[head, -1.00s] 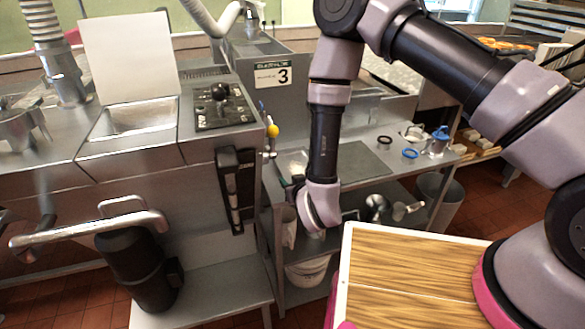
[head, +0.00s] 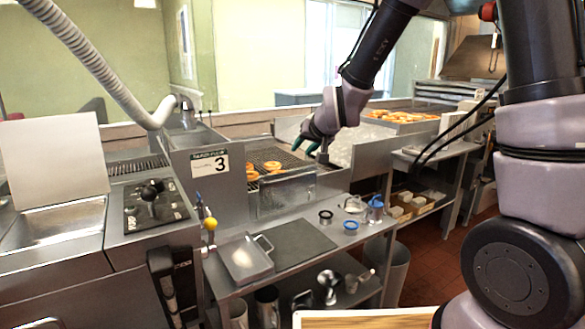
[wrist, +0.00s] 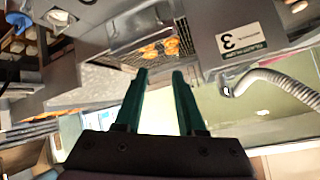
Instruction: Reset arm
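My gripper (head: 306,146) is in the upper middle of the head view, in front of and above the wire rack section of the machine. In the wrist view its two dark green fingers (wrist: 160,85) stand apart with nothing between them. The arm reaches up and over from the right side of the head view. The wrist view looks upside down toward the machine.
Glazed rings (head: 265,170) lie on the rack beside the number 3 sign (head: 210,163). A steel worktable (head: 300,262) below holds a square metal pan (head: 245,258), a grey mat (head: 293,240) and small cups (head: 351,226). A flexible hose (head: 85,58) hangs at the left.

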